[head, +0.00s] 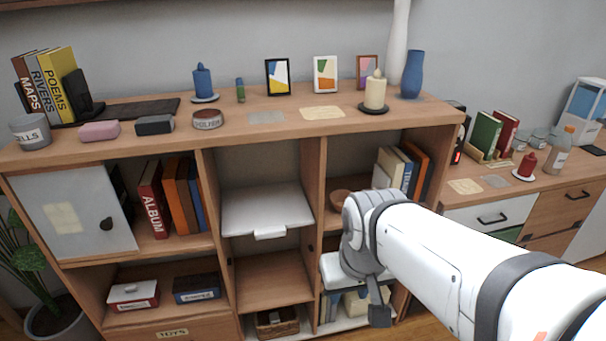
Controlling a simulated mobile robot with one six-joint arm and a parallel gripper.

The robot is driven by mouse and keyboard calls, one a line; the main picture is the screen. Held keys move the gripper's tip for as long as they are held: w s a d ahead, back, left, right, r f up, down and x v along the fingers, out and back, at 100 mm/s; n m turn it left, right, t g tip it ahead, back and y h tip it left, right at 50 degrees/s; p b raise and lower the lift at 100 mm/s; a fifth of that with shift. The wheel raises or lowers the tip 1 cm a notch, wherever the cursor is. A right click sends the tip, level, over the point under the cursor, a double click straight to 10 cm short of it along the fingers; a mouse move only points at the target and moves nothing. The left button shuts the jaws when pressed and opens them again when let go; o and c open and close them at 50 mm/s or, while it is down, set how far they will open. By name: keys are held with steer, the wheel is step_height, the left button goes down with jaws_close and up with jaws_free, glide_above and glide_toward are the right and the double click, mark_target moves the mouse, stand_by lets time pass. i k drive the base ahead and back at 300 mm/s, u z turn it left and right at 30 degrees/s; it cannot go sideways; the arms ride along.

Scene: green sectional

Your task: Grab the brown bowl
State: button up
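A brown round thing that looks like the brown bowl (338,195) sits in the upper right compartment of the wooden shelf unit, left of some upright books. My arm hides part of it. My gripper (378,302) hangs in front of the right side of the unit, below and to the right of the bowl, and apart from it. Its dark fingertip points down. I cannot make out two separate fingers, so its opening is unclear.
Upright books (400,170) stand right of the bowl. A shelf divider (314,180) is on its left, beside a white pull-out tray (266,208). Above, the wooden top (250,135) carries a cream candle (375,92), frames and small items. Lower shelves hold boxes and a basket (277,322).

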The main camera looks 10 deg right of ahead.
mark_target(337, 198)
steer(key=z, duration=0.05)
steer(key=i, duration=1)
steer(key=u, duration=0.05)
